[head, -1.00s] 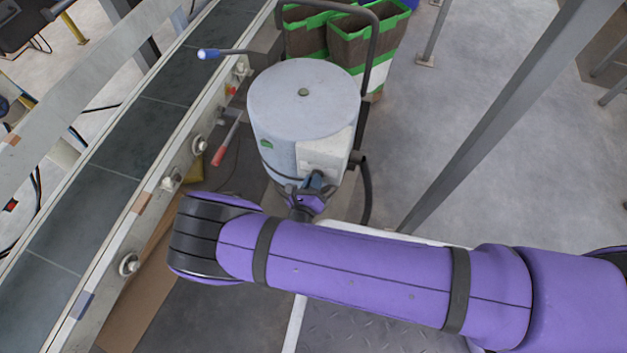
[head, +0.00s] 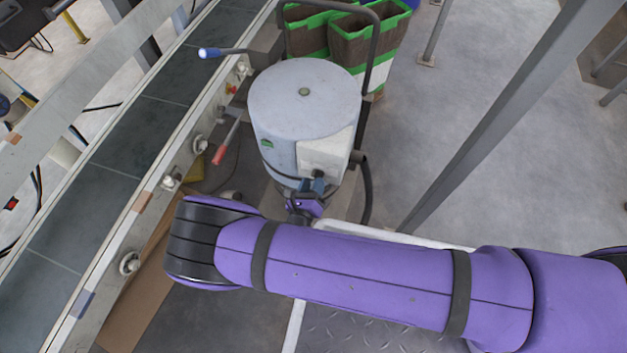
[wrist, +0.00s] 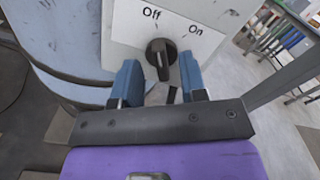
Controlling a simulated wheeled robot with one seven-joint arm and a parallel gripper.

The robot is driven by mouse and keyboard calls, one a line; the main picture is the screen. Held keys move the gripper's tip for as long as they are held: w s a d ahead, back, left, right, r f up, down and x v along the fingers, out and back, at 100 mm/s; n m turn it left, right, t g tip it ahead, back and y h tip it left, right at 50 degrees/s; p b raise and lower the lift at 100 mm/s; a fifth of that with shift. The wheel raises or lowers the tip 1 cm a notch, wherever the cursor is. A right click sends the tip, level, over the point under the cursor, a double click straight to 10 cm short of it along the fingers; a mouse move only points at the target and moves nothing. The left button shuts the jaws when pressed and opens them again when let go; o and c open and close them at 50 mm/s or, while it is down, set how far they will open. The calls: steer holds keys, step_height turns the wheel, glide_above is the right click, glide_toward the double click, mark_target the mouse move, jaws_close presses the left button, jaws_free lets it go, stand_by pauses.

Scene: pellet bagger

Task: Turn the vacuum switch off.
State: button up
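The vacuum (head: 290,120) is a pale grey-blue drum with a white switch box (head: 326,156) on its front. In the wrist view the box face (wrist: 118,22) carries the words "Off" at the top and "On" to the right. The black switch knob (wrist: 158,52) sits below them, its grip bar standing nearly upright, roughly in line with the "Off" mark. My gripper (wrist: 160,76) is open, with one blue finger on each side of the knob's lower part and gaps visible. In the head view my gripper (head: 318,184) is at the box, partly hidden by its own wrist.
A conveyor (head: 90,195) with knobs along its side rail runs on the left. A red-tipped lever (head: 219,155) and a blue-tipped lever (head: 209,53) stick out near the vacuum. A grey post (head: 490,120) stands to the right. Green-edged bins (head: 366,45) stand behind.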

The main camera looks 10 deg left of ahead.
steer(key=s, duration=0.9)
steer(key=shift+s+a, duration=0.2)
steer(key=shift+a, duration=0.15)
